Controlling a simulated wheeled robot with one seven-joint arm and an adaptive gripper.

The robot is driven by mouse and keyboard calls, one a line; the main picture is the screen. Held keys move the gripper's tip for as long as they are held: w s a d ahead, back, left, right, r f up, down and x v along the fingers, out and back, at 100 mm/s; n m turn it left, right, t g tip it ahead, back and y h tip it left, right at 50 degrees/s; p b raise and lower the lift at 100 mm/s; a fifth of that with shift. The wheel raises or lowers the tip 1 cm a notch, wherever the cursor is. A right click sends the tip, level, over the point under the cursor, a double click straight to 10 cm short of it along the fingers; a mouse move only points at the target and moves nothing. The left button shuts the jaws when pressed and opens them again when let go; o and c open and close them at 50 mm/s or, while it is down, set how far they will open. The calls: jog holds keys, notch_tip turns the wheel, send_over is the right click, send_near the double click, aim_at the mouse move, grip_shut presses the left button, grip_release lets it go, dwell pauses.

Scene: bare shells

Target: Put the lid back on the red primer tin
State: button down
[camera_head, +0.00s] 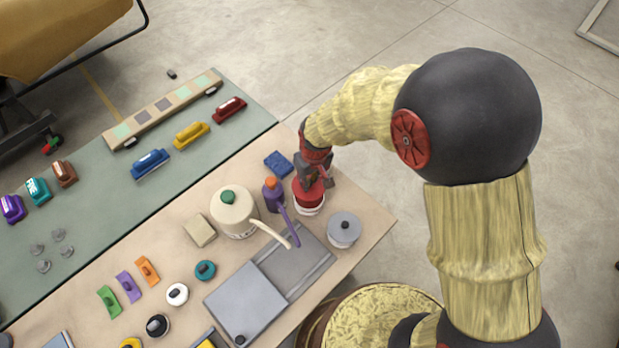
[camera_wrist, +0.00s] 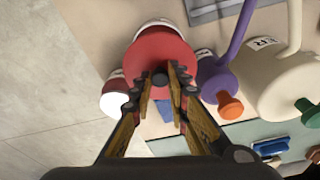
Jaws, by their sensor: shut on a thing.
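My gripper (camera_head: 311,178) is shut on the dark knob of the red lid (camera_wrist: 160,58). In the wrist view the knob (camera_wrist: 160,79) sits between the fingertips. The lid covers most of what is under it. A white, label-like band (camera_wrist: 155,23) shows past its far edge. In the head view the red tin (camera_head: 309,200) with a white band is right below my gripper. I cannot tell whether the lid touches the tin's rim or hangs just above it. A red and white round thing (camera_wrist: 115,100) shows left of the lid, partly hidden.
A purple long-spouted can (camera_head: 274,195) with an orange cap stands close left. A cream can (camera_head: 235,210) with a green cap is beyond it. A grey lidded pot (camera_head: 344,231) stands front right. A blue block (camera_head: 278,164) lies behind. A grey tray (camera_head: 310,262) is in front.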

aim_at(310, 190)
jog(key=shift+f+b, duration=1.8)
jog(key=shift+f, duration=1.1)
jog(key=shift+f, duration=0.1)
jog(key=c, duration=1.6)
grip_release()
jog(key=shift+d, duration=0.1)
jog(key=shift+c, duration=0.2)
jog(key=shift+o, duration=1.3)
jog(key=shift+o, duration=1.1)
